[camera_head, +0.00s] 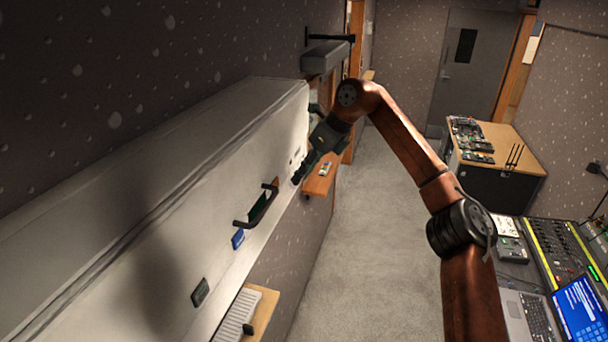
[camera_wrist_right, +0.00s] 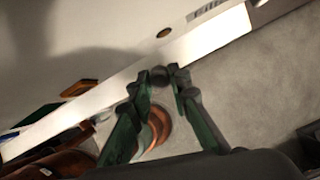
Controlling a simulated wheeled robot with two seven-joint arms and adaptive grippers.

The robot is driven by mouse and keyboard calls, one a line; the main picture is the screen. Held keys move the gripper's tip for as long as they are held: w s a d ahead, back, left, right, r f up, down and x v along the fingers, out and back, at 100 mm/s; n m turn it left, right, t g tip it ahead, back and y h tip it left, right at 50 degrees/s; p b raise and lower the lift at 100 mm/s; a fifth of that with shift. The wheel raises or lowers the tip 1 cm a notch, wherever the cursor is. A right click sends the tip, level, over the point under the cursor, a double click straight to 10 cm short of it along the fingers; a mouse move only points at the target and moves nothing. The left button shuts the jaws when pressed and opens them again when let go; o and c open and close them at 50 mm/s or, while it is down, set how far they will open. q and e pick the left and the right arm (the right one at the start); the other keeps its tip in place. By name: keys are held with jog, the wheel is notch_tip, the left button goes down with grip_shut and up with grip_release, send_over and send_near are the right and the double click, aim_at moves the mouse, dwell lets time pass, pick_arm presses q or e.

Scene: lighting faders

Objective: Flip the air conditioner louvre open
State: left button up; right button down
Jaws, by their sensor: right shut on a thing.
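The air conditioner (camera_head: 200,170) is a long white box on the wall at the left in the head view. A dark bar handle (camera_head: 262,207) stands out from its front face. My right gripper (camera_head: 300,174) is at the far end of that face, by its lower edge. In the right wrist view its green fingers (camera_wrist_right: 162,84) are shut around a small dark round piece (camera_wrist_right: 160,75), beside a bright white strip (camera_wrist_right: 200,47) along the unit's edge. The louvre's own outline is hard to tell. My left gripper is not in view.
A wooden shelf (camera_head: 318,180) with small items is just beyond my right gripper. A grey box (camera_head: 325,57) hangs above it. A mixing desk (camera_head: 565,245) and a laptop (camera_head: 530,315) stand at the right. The carpet (camera_head: 380,240) between is clear.

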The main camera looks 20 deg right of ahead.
dwell(0.3)
jog(key=c, duration=1.8)
grip_release()
jog(key=v, duration=1.2)
jog(key=shift+d, duration=0.1)
